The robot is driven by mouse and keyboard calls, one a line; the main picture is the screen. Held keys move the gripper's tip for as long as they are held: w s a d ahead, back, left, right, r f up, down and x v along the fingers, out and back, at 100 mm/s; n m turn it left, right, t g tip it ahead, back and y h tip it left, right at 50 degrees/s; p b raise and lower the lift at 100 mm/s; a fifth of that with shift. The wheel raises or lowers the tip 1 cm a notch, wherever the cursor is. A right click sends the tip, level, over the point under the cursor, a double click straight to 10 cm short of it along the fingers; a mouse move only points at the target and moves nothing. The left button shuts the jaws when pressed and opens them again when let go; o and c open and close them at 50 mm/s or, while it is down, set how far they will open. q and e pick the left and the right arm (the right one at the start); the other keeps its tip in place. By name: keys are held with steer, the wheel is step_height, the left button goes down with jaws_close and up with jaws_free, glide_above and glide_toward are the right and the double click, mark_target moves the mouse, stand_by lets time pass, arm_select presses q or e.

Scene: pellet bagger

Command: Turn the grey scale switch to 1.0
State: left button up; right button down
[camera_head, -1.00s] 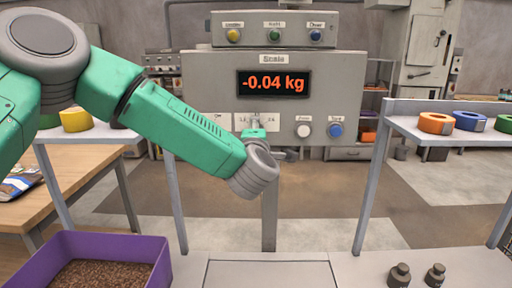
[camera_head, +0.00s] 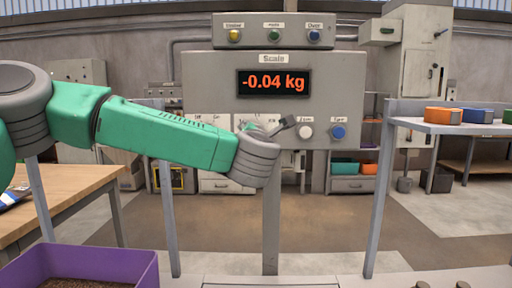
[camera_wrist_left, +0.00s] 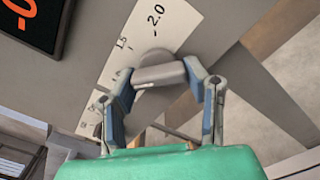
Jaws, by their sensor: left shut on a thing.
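The grey scale switch (camera_wrist_left: 158,74) is in the left wrist view, a round knob with a bar-shaped grip on the scale panel. My left gripper (camera_wrist_left: 161,78) is shut on this grip, one finger at each end. A white label strip (camera_wrist_left: 146,38) beside the knob reads 2.0 and 1.5, with smaller marks lower left. Which mark the switch points to is not clear. In the head view my left wrist covers the switch, and part of my left gripper (camera_head: 286,124) shows at the panel. My right gripper is not in view.
The scale box (camera_head: 210,80) has a display (camera_head: 273,83) reading -0.04 kg. A white button (camera_head: 305,131) and a blue button (camera_head: 338,131) sit just right of my gripper.

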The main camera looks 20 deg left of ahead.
arm_select(q)
steer(key=shift+d+f+n+b, duration=0.1)
steer(key=shift+f+n+b, duration=0.25)
steer(key=shift+f, duration=0.2)
steer(key=o, duration=1.2)
steer(key=shift+c, duration=0.2)
steer(key=shift+r, duration=0.2)
steer(key=shift+r, duration=0.1)
steer(key=shift+s, duration=0.1)
